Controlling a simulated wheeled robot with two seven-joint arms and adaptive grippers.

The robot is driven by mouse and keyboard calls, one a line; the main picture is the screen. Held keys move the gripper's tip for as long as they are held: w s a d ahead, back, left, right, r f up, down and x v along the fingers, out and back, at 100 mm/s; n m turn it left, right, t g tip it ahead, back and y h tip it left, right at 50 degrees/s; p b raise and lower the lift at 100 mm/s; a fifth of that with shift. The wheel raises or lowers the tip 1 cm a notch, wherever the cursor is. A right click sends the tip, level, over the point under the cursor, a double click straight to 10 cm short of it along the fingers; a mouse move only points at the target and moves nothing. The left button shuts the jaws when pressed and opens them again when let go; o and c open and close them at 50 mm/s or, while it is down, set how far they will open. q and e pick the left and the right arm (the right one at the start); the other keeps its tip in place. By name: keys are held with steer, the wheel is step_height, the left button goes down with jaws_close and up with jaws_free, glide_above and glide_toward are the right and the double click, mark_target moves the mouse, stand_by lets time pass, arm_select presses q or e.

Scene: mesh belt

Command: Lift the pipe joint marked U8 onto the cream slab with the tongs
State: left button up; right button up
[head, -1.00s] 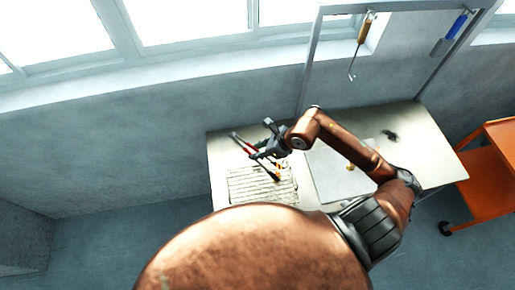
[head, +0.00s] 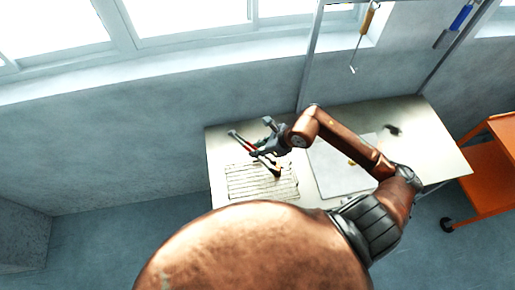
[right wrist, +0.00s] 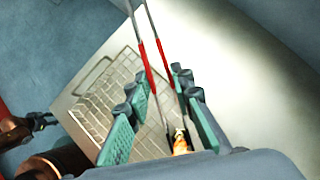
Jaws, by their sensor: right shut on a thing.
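My right gripper (head: 262,153) is shut on the tongs (head: 240,140), above the wire mesh. In the right wrist view the tongs (right wrist: 148,62) have bare metal ends, red sleeves and dark tips, and run between the green finger pads. A shiny orange-brown pipe joint (right wrist: 181,143) shows at the tips, partly hidden by my gripper; whether it is clear of the mesh I cannot tell. No U8 mark is readable. The pale slab (head: 330,178) lies right of the mesh, partly behind my arm. My left gripper (right wrist: 40,121) shows at the left edge, too small to judge.
The wire mesh belt (head: 245,185) lies at the table's left front. A small brass-coloured piece (head: 352,162) is on the slab, and a dark item (head: 394,130) lies behind it. A rack with hanging tools stands behind; an orange cart (head: 490,165) is at the right.

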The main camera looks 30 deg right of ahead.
jaws_close()
steer(key=shift+r, duration=0.1)
step_height(320, 180, up, 12)
steer(key=p, duration=0.6)
steer(key=shift+p, duration=0.35)
